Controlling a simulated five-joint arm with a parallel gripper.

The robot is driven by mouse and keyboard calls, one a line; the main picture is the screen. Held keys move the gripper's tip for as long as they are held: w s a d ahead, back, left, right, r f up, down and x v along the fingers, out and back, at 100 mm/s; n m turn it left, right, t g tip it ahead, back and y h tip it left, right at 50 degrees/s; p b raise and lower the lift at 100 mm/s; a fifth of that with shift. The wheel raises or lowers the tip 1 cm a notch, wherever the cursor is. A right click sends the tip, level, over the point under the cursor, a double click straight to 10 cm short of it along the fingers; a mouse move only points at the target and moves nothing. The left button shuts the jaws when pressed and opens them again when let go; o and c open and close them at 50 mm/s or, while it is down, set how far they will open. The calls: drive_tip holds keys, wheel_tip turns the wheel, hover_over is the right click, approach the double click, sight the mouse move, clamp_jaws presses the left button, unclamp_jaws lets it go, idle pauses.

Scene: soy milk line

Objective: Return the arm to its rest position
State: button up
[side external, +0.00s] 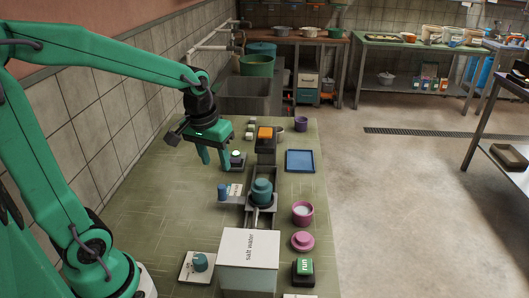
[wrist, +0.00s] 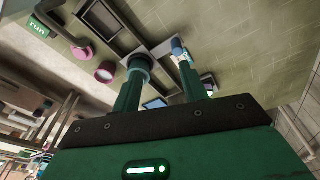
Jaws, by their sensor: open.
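My gripper (side external: 213,157) is green and hangs above the green work table (side external: 190,215) in the side view, near its far middle part. Its two fingers point down, apart, with nothing seen between them. In the wrist view the gripper (wrist: 162,95) shows two spread green fingers. A small dark block with a lit button (side external: 237,158) stands just right of the fingers in the side view; I cannot tell the exact gap. My green arm reaches in from the left.
Near the gripper are an orange-topped block (side external: 265,134), a blue tray (side external: 300,161) and a teal lidded pot (side external: 262,191). A pink cup (side external: 302,212), a green run button (side external: 305,268) and a salt water box (side external: 249,257) stand nearer. The table's left middle is clear beside the tiled wall (side external: 100,110).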

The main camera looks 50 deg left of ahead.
drive_tip(key=s+d+r+m+t, duration=0.3)
drive_tip(key=s+d+r, duration=0.3)
drive_tip(key=s, duration=0.3)
drive_tip(key=shift+s+m+t, duration=0.25)
drive_tip(key=shift+m+t, duration=0.05)
drive_tip(key=shift+m, duration=0.5)
